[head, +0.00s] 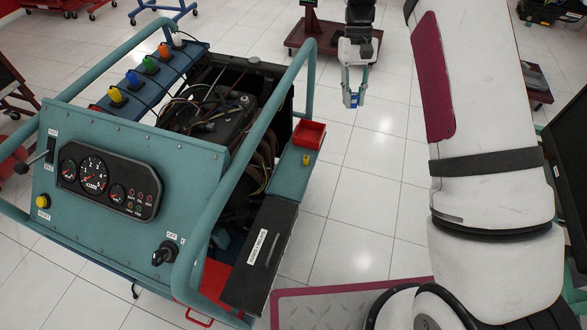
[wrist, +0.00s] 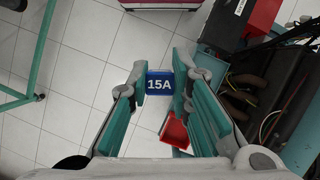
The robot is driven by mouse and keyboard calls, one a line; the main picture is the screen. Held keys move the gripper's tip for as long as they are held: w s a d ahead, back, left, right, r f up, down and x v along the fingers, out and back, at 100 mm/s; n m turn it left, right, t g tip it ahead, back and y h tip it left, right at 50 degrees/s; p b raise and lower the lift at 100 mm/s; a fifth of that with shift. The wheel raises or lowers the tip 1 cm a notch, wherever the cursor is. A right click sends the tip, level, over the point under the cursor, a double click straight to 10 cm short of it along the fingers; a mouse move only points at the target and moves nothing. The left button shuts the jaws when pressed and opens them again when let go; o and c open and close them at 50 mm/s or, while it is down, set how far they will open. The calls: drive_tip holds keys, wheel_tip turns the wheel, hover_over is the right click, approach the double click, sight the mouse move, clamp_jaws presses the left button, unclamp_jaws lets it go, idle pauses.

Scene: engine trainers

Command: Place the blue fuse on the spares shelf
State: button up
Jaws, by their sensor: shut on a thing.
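The blue fuse (wrist: 159,85), marked 15A, is held between the teal-lined fingertips of my gripper (wrist: 160,95) in the wrist view. In the head view my gripper (head: 354,94) hangs over open floor to the right of the engine trainer, with the blue fuse (head: 354,100) at its tips. A teal side shelf (head: 287,180) on the trainer's right carries a red tray and a small yellow piece. It looks like the spares shelf, but no label confirms this. The fuse is apart from it.
The red tray (head: 310,134) sits at the shelf's far end, the yellow piece (head: 306,160) nearer. A teal tube frame (head: 294,85) rises beside the engine (head: 222,115). A black labelled box (head: 262,255) stands in front of the shelf. White floor right of the trainer is clear.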

drive_tip(key=a+f+m+b, duration=0.1)
drive_tip(key=a+f+b, duration=0.4)
drive_tip(key=f+b, duration=0.4)
drive_tip(key=a+f+m+y+b, duration=0.1)
drive_tip(key=a+f+b, duration=0.4)
drive_tip(key=f, duration=1.2)
drive_tip(key=s+a+f+m+b, duration=0.1)
drive_tip(key=a+f+b, duration=0.3)
drive_tip(key=f+b, duration=0.9)
drive_tip(key=shift+s+a+f+m+y+b, duration=0.1)
drive_tip(key=shift+a+f+m+y+b, duration=0.25)
drive_tip(key=shift+m, duration=0.35)
drive_tip(key=o, duration=0.5)
drive_tip(key=shift+o, duration=0.4)
drive_tip(key=p+v, duration=0.3)
drive_tip(key=v, duration=0.9)
drive_tip(key=shift+r, duration=0.2)
